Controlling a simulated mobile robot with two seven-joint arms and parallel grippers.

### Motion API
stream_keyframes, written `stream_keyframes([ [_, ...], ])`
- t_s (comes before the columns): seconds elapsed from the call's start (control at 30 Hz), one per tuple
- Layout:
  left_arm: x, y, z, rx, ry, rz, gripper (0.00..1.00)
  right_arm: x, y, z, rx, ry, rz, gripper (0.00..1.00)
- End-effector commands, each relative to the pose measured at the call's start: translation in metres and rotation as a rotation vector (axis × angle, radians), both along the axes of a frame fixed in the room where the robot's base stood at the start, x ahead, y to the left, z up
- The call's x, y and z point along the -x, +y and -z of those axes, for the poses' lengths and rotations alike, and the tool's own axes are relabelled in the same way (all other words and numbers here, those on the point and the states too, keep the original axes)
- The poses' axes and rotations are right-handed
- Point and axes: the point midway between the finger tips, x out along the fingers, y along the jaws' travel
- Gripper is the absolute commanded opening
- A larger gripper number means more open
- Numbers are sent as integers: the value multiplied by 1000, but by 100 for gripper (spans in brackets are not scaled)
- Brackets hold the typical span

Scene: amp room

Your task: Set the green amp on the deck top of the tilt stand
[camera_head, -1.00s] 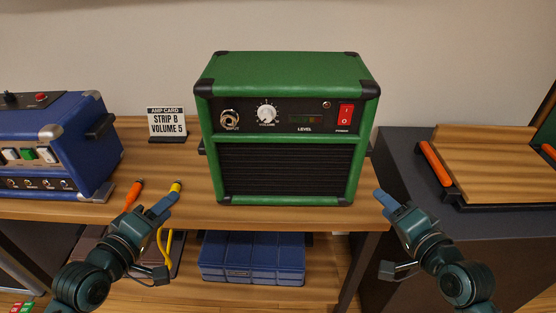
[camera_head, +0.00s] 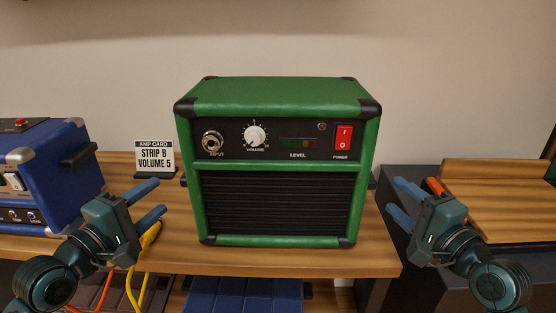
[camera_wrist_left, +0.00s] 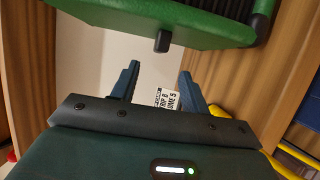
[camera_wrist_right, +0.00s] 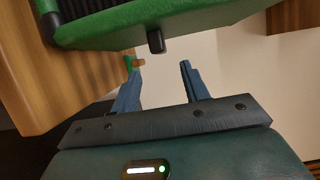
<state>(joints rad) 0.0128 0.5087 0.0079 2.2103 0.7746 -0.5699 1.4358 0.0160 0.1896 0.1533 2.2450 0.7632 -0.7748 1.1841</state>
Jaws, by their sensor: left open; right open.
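The green amp (camera_head: 280,98) stands upright on the wooden bench, its black front panel and grille facing me. A dark handle stub sticks out of each side; the wrist views show one on the left side (camera_wrist_left: 162,41) and one on the right side (camera_wrist_right: 155,41). My left gripper (camera_head: 154,202) is open and empty, just left of the amp. My right gripper (camera_head: 398,200) is open and empty, just right of it. Neither touches the amp. The tilt stand, with a wooden deck top (camera_head: 500,205) and orange-ended bars, is at the right, partly behind my right gripper.
A blue amp (camera_head: 45,180) stands at the left on the bench (camera_head: 300,260). A card reading "STRIP B VOLUME 5" (camera_head: 154,157) stands behind my left gripper. Yellow and orange cables (camera_head: 135,290) hang at the front left. A blue case (camera_head: 245,297) lies below the bench.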

Motion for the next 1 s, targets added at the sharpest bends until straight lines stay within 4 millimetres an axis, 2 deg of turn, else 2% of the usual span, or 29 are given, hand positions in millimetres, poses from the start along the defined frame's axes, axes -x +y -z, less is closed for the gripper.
stream_keyframes([
  [0.3, -58, -27, -1, 1, -3, 0, 45, -60, 23, -1, -1, -1, -1, 45],
  [0.5, -85, -39, 0, 0, -1, 0, 45, -88, 33, 0, 0, 0, -1, 45],
  [0.7, -97, -45, 0, 0, -1, 0, 45, -100, 37, 0, 1, -1, 0, 45],
  [1.0, -98, -45, 0, -1, 0, 0, 45, -101, 38, 0, 2, -1, 0, 45],
])
